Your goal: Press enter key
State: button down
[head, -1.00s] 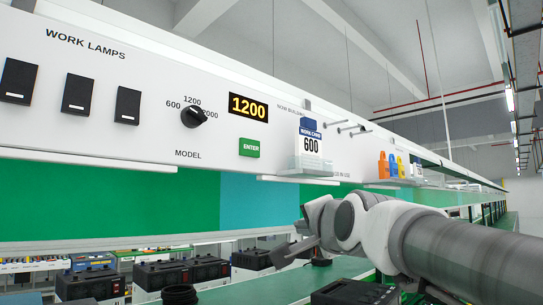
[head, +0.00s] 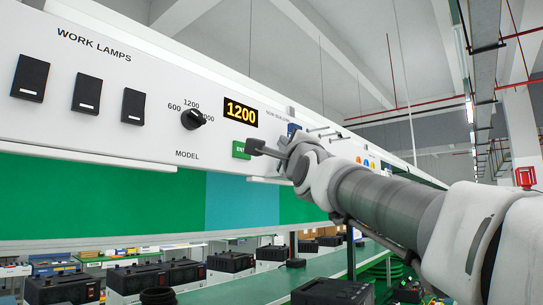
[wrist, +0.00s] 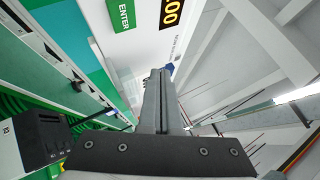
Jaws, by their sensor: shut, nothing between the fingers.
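The green ENTER key (head: 239,151) is on the white panel, below the yellow-on-black display (head: 241,111) reading 1200. My gripper (head: 254,146) is shut and empty. In the head view its tip overlaps the key's right side and hides part of the lettering. I cannot tell from this view whether it touches. In the wrist view the ENTER key (wrist: 122,13) shows at the top, left of and apart from the shut fingers (wrist: 158,75), so the tip seems off the key.
The black model knob (head: 192,119) and several black lamp switches (head: 87,93) are on the panel to the left. A blue-topped card (head: 293,128) is mostly hidden behind my gripper. Black devices (head: 160,275) stand below the panel. A red box (head: 526,177) is far right.

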jog(key=shift+w, duration=0.1)
dwell(0.3)
jog(key=w+a+p, duration=0.5)
jog(key=a+p, duration=0.2)
jog(key=p, duration=0.1)
jog(key=shift+w, duration=0.15)
jog(key=shift+d, duration=0.1)
dwell(1.9)
jog(key=shift+w+a, duration=0.3)
jog(key=shift+a, duration=0.1)
